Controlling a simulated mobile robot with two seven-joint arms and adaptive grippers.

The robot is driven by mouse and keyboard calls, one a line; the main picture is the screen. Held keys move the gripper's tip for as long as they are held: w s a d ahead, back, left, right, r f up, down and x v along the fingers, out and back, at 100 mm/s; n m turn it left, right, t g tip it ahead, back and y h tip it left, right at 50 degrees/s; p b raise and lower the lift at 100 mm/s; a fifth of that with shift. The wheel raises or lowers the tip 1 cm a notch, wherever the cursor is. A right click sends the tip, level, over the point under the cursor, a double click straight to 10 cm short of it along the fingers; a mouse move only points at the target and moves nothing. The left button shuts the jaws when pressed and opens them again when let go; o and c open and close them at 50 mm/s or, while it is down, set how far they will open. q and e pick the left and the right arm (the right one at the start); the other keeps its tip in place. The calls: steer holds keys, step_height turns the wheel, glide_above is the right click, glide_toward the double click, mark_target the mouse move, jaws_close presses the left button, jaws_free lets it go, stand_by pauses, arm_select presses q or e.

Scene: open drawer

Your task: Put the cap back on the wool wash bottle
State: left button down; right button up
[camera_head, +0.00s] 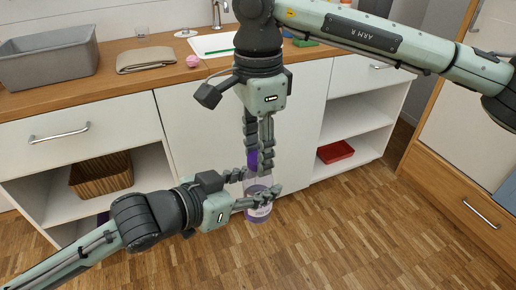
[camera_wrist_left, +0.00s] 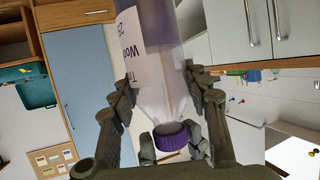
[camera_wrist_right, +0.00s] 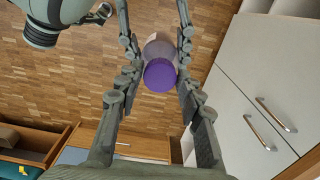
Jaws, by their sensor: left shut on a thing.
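The wool wash bottle (camera_head: 259,212) is upright and clear, with a purple-tinted content and a pale label that also shows in the left wrist view (camera_wrist_left: 125,52). My left gripper (camera_head: 262,194) is shut on its body from the side. The purple cap (camera_head: 253,159) is at the bottle's neck; it also shows in the left wrist view (camera_wrist_left: 171,135) and from above in the right wrist view (camera_wrist_right: 160,75). I cannot tell whether it is fully seated. My right gripper (camera_wrist_right: 158,82) points down, open, with its fingers on both sides of the cap and slight gaps beside it.
Behind is a wooden counter (camera_head: 133,53) with a grey bin (camera_head: 50,62), a folded cloth (camera_head: 160,60) and a pink item (camera_head: 193,61). Open shelves below hold a wicker basket (camera_head: 103,176) and a red tray (camera_head: 335,152). Wood floor is clear at right.

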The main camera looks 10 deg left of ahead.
jaws_close()
steer(key=m, duration=0.8)
steer(key=shift+o, duration=2.4)
jaws_free()
steer(key=shift+r, duration=2.3)
steer(key=shift+c, duration=0.3)
